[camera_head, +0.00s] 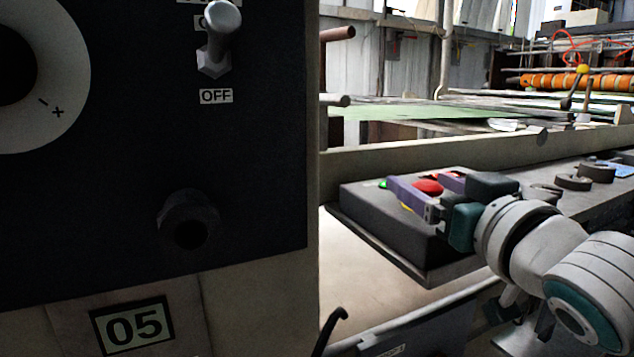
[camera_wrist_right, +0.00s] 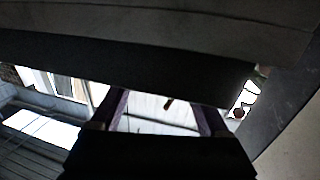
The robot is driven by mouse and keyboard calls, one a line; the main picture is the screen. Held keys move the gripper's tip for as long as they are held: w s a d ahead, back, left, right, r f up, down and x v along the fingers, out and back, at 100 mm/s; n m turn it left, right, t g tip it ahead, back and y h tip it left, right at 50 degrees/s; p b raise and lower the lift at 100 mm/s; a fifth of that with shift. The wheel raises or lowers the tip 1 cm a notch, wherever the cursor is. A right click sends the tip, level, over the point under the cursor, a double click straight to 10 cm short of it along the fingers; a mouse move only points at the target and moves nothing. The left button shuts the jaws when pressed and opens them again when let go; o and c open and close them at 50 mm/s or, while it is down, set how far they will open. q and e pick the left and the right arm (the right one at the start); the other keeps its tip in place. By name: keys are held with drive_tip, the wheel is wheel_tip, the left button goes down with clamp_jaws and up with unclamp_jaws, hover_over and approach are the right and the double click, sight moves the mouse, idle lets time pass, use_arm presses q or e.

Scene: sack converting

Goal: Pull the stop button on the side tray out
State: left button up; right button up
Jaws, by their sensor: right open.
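The red stop button (camera_head: 429,187) sits on top of a dark control box (camera_head: 375,222), with a bit of yellow (camera_head: 406,208) near its base. My right gripper (camera_head: 431,185) is open, its two purple fingers reaching over the box from the right. In the head view the red button shows between the fingers; I cannot tell whether either touches it. In the right wrist view both fingers (camera_wrist_right: 163,108) are spread, with a dark surface across them, and the red button cannot be made out. My left gripper is not in view.
A green button (camera_head: 383,184) lies just left of the fingers on the box. A dark panel (camera_head: 120,190) with a metal toggle switch (camera_head: 217,38) fills the left. Dark round parts (camera_head: 573,182) sit on the rail behind my right arm. The pale surface (camera_head: 360,280) before the box is clear.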

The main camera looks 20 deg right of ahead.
sight(416, 179)
drive_tip(key=shift+w+d, duration=0.15)
drive_tip(key=shift+w, duration=0.65)
drive_tip(key=shift+w+d, duration=0.1)
drive_tip(key=shift+w, duration=0.65)
clamp_jaws()
